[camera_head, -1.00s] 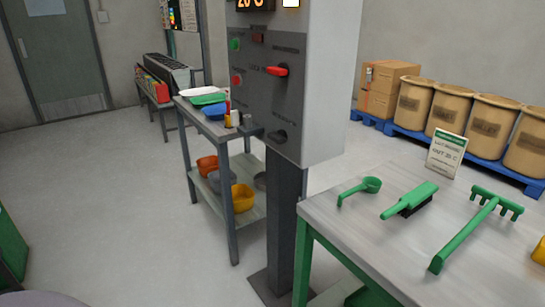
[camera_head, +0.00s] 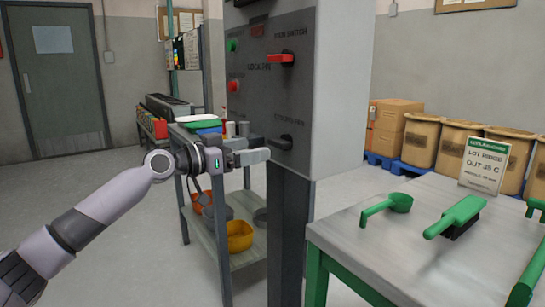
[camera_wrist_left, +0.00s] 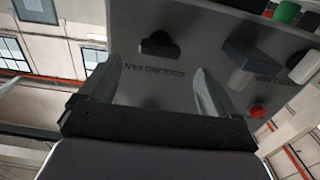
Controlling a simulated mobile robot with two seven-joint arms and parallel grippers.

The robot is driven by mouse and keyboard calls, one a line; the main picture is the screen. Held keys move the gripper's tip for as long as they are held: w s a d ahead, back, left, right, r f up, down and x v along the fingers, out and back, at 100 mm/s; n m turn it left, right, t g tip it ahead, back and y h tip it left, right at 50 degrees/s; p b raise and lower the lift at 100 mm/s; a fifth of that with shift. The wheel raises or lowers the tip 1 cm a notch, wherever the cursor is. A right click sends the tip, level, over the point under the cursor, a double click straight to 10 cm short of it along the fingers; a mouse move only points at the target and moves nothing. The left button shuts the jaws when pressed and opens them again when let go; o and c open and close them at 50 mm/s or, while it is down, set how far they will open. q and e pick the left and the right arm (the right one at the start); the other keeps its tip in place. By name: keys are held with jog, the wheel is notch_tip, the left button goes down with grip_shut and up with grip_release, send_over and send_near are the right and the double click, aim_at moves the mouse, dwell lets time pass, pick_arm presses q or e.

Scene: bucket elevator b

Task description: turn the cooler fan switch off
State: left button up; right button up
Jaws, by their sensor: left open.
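The cooling fan switch (camera_head: 285,142) is a small black knob low on the dark face of the grey control box. In the left wrist view the black knob (camera_wrist_left: 160,45) sits beside the label "COOLING FAN", ahead of the gap between my fingers. My left gripper (camera_head: 262,156) is close to the panel, just left of and slightly below the knob in the head view. In the wrist view the left gripper (camera_wrist_left: 157,88) has its two fingers spread with nothing between them. My right gripper is not in view.
A red main switch (camera_head: 281,58), a green button (camera_head: 232,45) and a red button (camera_head: 233,86) are higher on the panel. A metal table (camera_head: 375,235) with green tools stands at right. A shelf cart (camera_head: 228,262) with bowls is behind my left arm.

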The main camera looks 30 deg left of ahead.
aim_at(274, 144)
pick_arm(q)
jog(key=shift+p+x, duration=0.8)
jog(key=shift+x, duration=2.75)
jog(key=c, duration=1.1)
